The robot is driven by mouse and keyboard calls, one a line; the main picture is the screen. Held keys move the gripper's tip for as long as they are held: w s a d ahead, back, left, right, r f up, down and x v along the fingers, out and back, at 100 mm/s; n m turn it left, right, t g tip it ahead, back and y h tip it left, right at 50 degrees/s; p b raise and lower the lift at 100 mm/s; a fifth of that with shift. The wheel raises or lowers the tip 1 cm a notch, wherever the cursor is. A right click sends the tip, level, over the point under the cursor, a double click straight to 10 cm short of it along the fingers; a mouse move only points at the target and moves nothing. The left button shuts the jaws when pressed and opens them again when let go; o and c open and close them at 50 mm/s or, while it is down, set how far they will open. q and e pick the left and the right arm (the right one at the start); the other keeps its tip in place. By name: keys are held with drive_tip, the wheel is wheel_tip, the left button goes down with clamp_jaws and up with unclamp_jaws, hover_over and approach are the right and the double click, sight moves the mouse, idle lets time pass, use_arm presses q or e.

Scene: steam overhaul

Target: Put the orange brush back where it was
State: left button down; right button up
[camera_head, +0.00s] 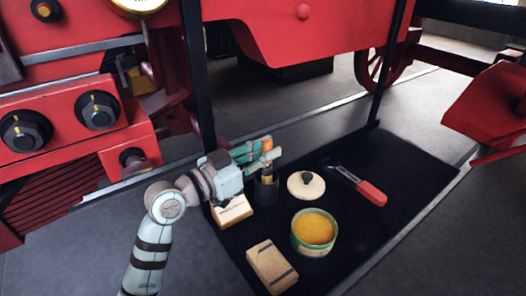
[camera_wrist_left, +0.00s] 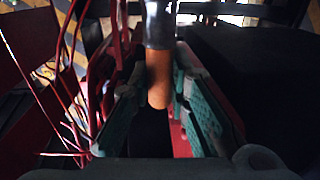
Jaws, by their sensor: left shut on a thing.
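The orange brush (camera_head: 267,144) stands roughly upright between the fingers of my left gripper (camera_head: 262,156), which is shut on it. Its orange handle (camera_wrist_left: 158,82) also shows between the green finger pads in the left wrist view. Below the fingers, the brush's lower part is over or in a dark cup (camera_head: 266,190) on the black mat. I cannot tell how deep it reaches into the cup. My right gripper is not in view.
On the black mat (camera_head: 415,160) are an open green tin (camera_head: 313,234) with yellow contents, a pale lid (camera_head: 305,185), a red-handled tool (camera_head: 358,184), a wooden block (camera_head: 271,266) and a pale box (camera_head: 232,211). Red machinery (camera_head: 300,30) stands behind.

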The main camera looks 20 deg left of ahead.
use_arm(q)
drive_tip(key=c, duration=2)
unclamp_jaws()
drive_tip(key=shift+f, duration=0.15)
drive_tip(key=o, duration=0.5)
drive_tip(key=shift+w, duration=0.1)
drive_tip(key=shift+s+a, duration=0.2)
drive_tip(key=p+v, duration=0.3)
drive_tip(key=v, duration=0.8)
drive_tip(key=shift+s+a, duration=0.1)
drive_tip(key=shift+s, duration=0.2)
